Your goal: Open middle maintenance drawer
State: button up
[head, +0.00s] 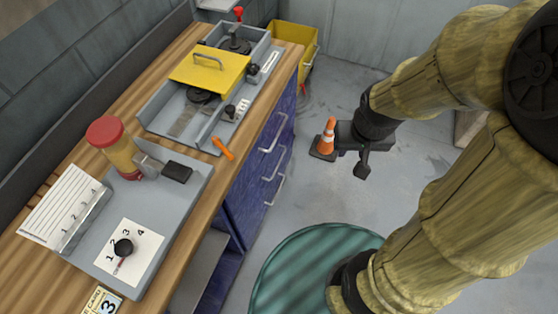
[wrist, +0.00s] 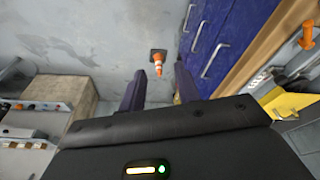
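The blue drawer front under the wooden worktop carries a stack of three silver bar handles. The middle drawer handle (head: 274,163) lies between the top drawer handle (head: 273,135) and the bottom drawer handle (head: 275,190). All the drawers look shut. In the wrist view the middle handle (wrist: 197,37) is beyond and to the right of the fingers. My gripper (head: 349,150) is out in front of the drawers, to their right in the head view, apart from every handle. In the wrist view my gripper (wrist: 160,68) has its fingers spread with nothing between them.
An orange and white cone (head: 327,138) stands on the floor beyond my gripper. A green ribbed round top (head: 305,270) is in front of the cabinet. A yellow bin (head: 293,45) stands at the far end.

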aim_at(279, 162)
jog(key=w+d+f+n+t+y+b, duration=0.1)
jog(key=w+f+n+t+b, duration=0.2)
jog(key=w+f+n+b, duration=0.75)
jog(key=w+d+f+n+t+y+b, duration=0.1)
jog(key=w+f+n+t+b, duration=0.2)
jog(key=w+f, duration=0.85)
jog(key=s+a+f+n+y+b, duration=0.2)
jog(key=f+n+y+b, duration=0.1)
jog(key=f, duration=0.6)
jog(key=s+a+f+n+t+y+b, duration=0.1)
jog(key=s+a+f+n+y+b, duration=0.1)
jog(key=f+n+b, duration=0.3)
jog(key=s+a+f+n+t+y+b, duration=0.1)
jog(key=f+n, duration=0.6)
jog(key=f, duration=0.7)
jog(key=s+a+y+b, duration=0.1)
jog(key=a+y+b, duration=0.1)
jog(key=y+b, duration=0.1)
jog(key=shift+s+y+b, duration=0.15)
jog(key=shift+y+b, duration=0.15)
jog(key=shift+y, duration=0.1)
jog(key=shift+a, duration=0.1)
jog(key=b+x, duration=0.2)
jog(key=x, duration=1.5)
jog(key=shift+w, duration=0.25)
jog(key=shift+r, duration=0.1)
jog(key=shift+c, duration=0.4)
